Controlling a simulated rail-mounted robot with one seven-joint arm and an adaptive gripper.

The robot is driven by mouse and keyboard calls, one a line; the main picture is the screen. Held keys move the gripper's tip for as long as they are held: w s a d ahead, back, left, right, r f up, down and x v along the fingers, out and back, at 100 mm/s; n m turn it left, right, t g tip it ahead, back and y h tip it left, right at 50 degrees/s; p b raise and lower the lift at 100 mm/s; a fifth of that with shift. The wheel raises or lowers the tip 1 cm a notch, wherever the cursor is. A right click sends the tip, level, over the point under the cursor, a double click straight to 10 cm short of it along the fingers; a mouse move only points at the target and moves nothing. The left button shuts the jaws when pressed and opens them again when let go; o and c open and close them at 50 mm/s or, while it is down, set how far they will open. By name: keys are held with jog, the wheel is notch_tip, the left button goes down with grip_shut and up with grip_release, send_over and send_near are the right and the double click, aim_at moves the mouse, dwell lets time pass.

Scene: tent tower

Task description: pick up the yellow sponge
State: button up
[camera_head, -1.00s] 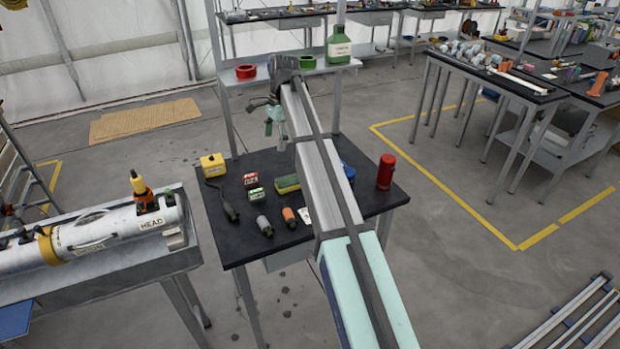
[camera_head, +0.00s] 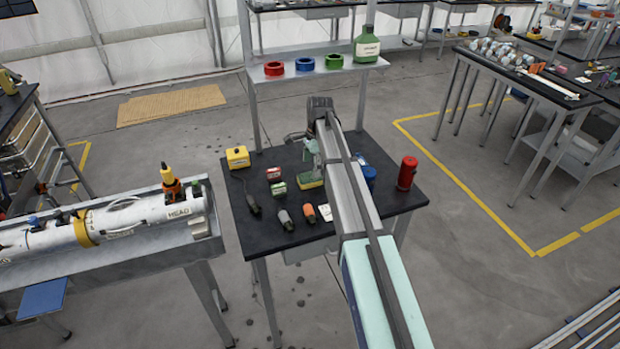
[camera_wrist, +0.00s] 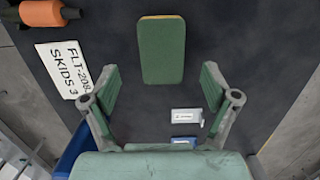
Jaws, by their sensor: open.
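The sponge (camera_wrist: 162,52) lies on the dark table in the wrist view, its green face up with a thin yellow edge at the far end. In the head view the sponge (camera_head: 310,180) shows green and yellow, partly hidden by my arm. My gripper (camera_wrist: 157,80) is open and empty, its two fingers apart with the sponge ahead of and between their line. In the head view my gripper (camera_head: 309,152) hangs over the table close to the sponge; its fingertips are small there.
A white label card (camera_wrist: 70,72) and an orange cylinder (camera_wrist: 45,12) lie left of the sponge. A small white box (camera_wrist: 187,116) lies between the fingers, near the palm. A red canister (camera_head: 407,173) stands at the table's right, a yellow box (camera_head: 238,157) at its left.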

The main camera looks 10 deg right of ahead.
aim_at(310, 176)
jog(key=shift+a+f+p, duration=0.15)
jog(key=shift+f+p, duration=0.5)
jog(key=shift+f, duration=0.75)
jog(key=shift+a+f+p, duration=0.15)
jog(key=shift+f+p, duration=0.5)
jog(key=shift+f, duration=0.7)
jog(key=shift+f, duration=0.2)
jog(key=c, duration=0.8)
